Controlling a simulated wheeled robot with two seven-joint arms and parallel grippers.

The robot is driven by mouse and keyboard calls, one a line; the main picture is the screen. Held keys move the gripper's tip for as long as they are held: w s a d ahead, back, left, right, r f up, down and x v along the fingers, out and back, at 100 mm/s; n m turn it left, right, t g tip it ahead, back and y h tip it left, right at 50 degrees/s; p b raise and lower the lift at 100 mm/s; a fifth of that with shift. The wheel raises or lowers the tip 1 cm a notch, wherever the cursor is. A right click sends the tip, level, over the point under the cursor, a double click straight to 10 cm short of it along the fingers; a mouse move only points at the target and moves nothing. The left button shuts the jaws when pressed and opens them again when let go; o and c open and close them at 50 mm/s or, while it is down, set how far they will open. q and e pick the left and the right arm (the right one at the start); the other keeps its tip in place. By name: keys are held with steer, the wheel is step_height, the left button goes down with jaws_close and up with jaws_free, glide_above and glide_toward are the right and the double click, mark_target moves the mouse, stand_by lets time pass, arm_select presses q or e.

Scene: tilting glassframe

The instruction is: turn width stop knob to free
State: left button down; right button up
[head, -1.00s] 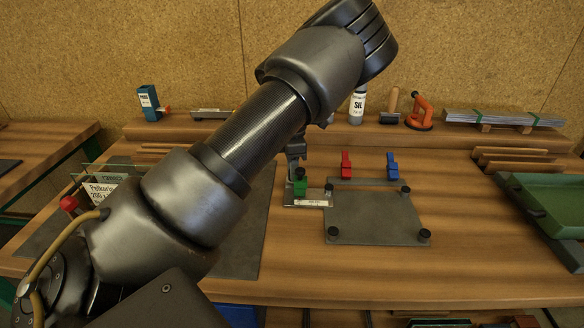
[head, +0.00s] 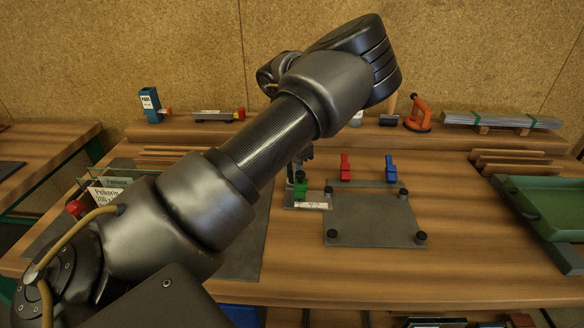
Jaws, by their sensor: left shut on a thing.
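A small green knob-like piece (head: 300,191) stands on a small plate with a white label (head: 310,205), left of the grey fixture plate (head: 372,232). My left gripper (head: 301,172) reaches down from behind my arm and is shut on the green piece from above. Most of the gripper is hidden behind the arm. I cannot read the label or tell which way the piece is turned. A red piece (head: 345,167) and a blue piece (head: 391,168) stand at the plate's back edge. My right gripper is not in view.
Black round posts (head: 420,237) stand at the fixture plate's corners. A green tray (head: 545,205) is at the right. An orange tool (head: 418,116) and a metal stack (head: 502,120) sit on the back shelf. Bare wood lies between plate and tray.

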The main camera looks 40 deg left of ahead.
arm_select(q)
steer(key=n+p, duration=0.1)
steer(key=n, duration=1)
steer(key=shift+n, duration=0.4)
stand_by(0.4)
steer(key=c, duration=1.5)
jaws_free()
steer(key=r, duration=1)
steer(key=shift+s+a+r, duration=0.1)
steer(key=shift+s+r, duration=0.15)
steer(key=shift+r, duration=0.15)
